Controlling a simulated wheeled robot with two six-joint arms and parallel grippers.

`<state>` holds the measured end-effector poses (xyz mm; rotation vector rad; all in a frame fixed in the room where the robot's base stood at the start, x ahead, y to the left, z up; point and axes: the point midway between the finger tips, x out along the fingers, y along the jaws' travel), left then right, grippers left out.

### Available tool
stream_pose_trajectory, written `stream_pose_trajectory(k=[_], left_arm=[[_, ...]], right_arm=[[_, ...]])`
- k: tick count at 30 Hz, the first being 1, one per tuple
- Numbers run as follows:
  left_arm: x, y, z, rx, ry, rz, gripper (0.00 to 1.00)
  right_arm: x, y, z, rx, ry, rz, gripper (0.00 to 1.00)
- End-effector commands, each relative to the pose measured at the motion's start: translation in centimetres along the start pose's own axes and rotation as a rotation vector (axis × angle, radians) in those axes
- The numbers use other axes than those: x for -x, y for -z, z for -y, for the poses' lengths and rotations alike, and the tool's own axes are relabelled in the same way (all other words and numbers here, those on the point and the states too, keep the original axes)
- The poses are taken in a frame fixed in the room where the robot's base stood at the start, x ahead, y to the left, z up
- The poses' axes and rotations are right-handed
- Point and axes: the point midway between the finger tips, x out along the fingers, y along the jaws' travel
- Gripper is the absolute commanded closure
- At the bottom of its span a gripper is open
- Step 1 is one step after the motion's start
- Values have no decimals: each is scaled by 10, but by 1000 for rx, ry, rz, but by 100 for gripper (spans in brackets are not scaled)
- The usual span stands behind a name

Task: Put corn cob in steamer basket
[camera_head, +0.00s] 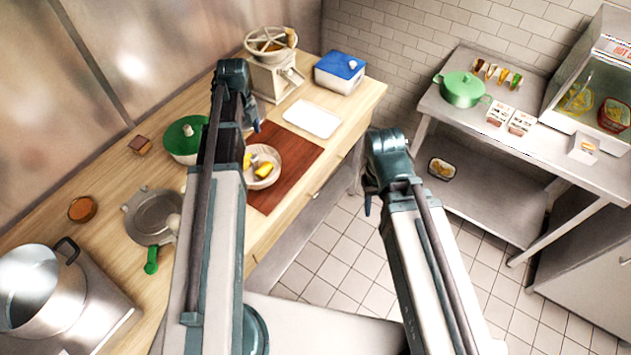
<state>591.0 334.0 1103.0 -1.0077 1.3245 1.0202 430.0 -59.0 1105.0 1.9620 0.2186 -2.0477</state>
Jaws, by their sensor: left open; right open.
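A round pale basket or dish (275,179), which looks like the steamer basket, sits on a brown-red board on the wooden counter. A yellow piece (264,170) that looks like a corn cob lies inside it, and another yellow piece (247,160) shows at its left side beside my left arm. My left gripper (252,122) is open, above the counter just beyond the basket, partly hidden by its own arm. My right gripper (370,196) is open and empty over the floor, right of the counter edge.
A white board (312,119), a grinder (274,75) and a blue-lidded box (340,72) stand behind. A steel table (455,112) stands right across open floor.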

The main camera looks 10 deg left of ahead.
Motion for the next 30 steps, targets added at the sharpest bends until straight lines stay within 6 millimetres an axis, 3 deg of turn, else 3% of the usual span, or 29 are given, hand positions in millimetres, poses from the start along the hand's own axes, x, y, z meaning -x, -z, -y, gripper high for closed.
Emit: stream_pose_trajectory(k=[1,6,15,22,30], left_arm=[[0,25,-2,61,-4,2,0],[0,105,-6,386,-18,22,0],[1,227,-41,981,-11,71,0],[2,285,-72,1342,17,99,0],[2,306,-85,1509,34,109,0]], right_arm=[[0,0,0,0,0,0,50],[0,0,0,0,0,0,50],[0,0,0,0,0,0,50],[0,0,0,0,0,0,50],[0,0,0,0,0,0,50]])
